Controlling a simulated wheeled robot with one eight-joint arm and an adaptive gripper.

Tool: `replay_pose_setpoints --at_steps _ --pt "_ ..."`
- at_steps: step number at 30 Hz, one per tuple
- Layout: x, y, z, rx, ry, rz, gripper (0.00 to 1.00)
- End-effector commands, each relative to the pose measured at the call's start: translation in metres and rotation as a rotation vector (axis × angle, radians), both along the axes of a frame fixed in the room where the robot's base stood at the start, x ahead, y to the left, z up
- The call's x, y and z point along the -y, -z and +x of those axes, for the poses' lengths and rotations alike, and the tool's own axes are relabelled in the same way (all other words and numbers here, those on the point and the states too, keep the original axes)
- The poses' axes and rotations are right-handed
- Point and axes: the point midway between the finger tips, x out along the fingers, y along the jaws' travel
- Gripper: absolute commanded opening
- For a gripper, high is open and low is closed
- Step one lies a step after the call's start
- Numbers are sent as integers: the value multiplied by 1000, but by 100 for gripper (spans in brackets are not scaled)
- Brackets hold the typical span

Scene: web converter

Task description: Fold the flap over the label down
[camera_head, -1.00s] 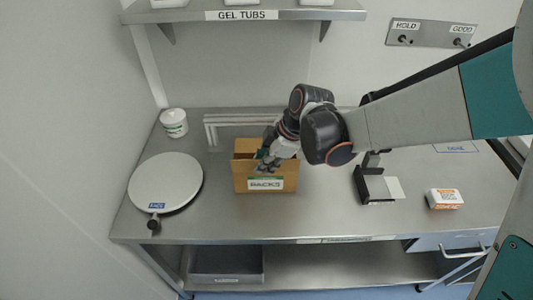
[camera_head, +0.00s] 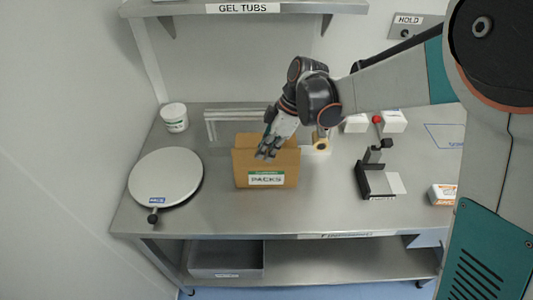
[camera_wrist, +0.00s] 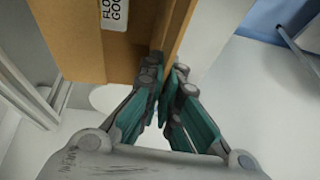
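The brown cardboard box (camera_head: 243,174) stands on the steel table with its white PACKS label (camera_head: 266,179) facing front. My gripper (camera_head: 266,155) is at the box's upper front edge, just above the label. In the wrist view, my gripper's fingertips (camera_wrist: 166,75) are close together at the edge of a cardboard panel (camera_wrist: 80,48), beside a narrow cardboard strip (camera_wrist: 172,30). The fingers look shut, and I cannot tell whether the strip is pinched between them. The panel carries a partly cut-off white label (camera_wrist: 114,12). My gripper hides part of the box's top edge, and the flap's angle is unclear.
A round white turntable (camera_head: 165,178) and a white tub (camera_head: 174,117) are to the left. A metal rail frame (camera_head: 225,115) stands behind. A black stand (camera_head: 372,180), white boxes (camera_head: 393,121) and an orange-white carton (camera_head: 442,195) are to the right. The table in front is clear.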

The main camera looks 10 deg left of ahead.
Motion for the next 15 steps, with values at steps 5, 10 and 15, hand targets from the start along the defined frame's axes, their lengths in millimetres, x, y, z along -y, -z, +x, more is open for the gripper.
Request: replay_pose_setpoints --at_steps 5,10,15 --pt "-2 3 10 -134 1 -31 0" --pt "-4 5 16 -244 1 -58 0" --pt "-5 6 20 -324 1 -77 0"
